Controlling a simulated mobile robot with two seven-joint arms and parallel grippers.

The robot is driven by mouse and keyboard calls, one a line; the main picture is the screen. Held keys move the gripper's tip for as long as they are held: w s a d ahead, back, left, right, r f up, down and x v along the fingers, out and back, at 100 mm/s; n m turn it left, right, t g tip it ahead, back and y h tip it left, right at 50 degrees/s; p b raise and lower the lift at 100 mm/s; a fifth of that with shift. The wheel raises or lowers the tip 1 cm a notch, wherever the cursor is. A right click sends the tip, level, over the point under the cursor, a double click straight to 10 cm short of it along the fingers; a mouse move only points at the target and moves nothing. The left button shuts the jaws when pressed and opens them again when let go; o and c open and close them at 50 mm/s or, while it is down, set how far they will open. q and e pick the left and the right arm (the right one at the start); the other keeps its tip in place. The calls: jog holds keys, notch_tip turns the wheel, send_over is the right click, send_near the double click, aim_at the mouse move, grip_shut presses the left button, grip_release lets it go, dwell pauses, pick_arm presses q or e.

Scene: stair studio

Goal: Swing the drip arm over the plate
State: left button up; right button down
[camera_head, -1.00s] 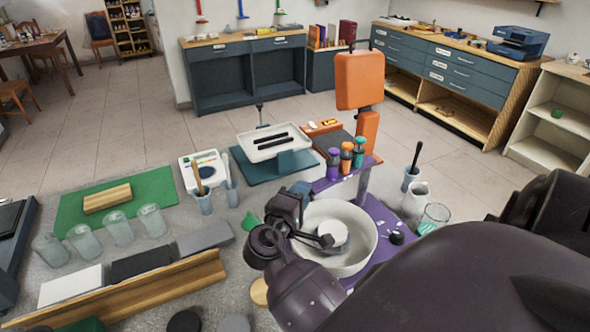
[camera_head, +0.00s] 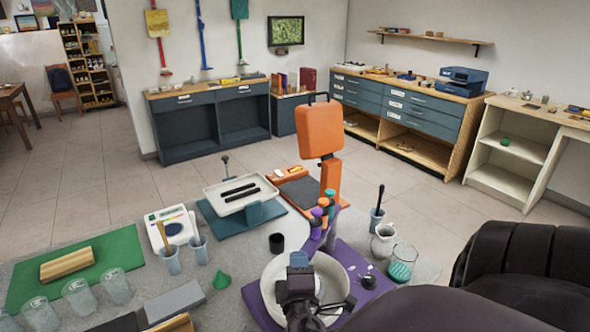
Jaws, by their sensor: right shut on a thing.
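The purple drip arm (camera_head: 316,243) carries purple, orange and teal bottles. It reaches from its post toward me at the back rim of the white basin (camera_head: 270,284). The plate (camera_head: 320,288) in the basin is mostly hidden behind my gripper. My right gripper (camera_head: 299,262) is over the basin, shut, close to the near end of the drip arm. Its jaws seem to hold that end, but the contact itself is hidden. My left gripper is not in view.
A black cup (camera_head: 276,242) and green cone (camera_head: 221,280) stand left of the basin. Behind are a white tray (camera_head: 240,207) and an orange upright device (camera_head: 320,132).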

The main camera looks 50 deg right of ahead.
jog(key=shift+f, duration=0.1)
jog(key=c, duration=0.9)
grip_release()
jog(key=shift+s, duration=0.15)
jog(key=b+v, duration=0.2)
jog(key=v, duration=0.8)
jog(key=shift+s+a+b, duration=0.25)
jog(key=shift+b, duration=0.15)
jog(key=shift+a, duration=0.1)
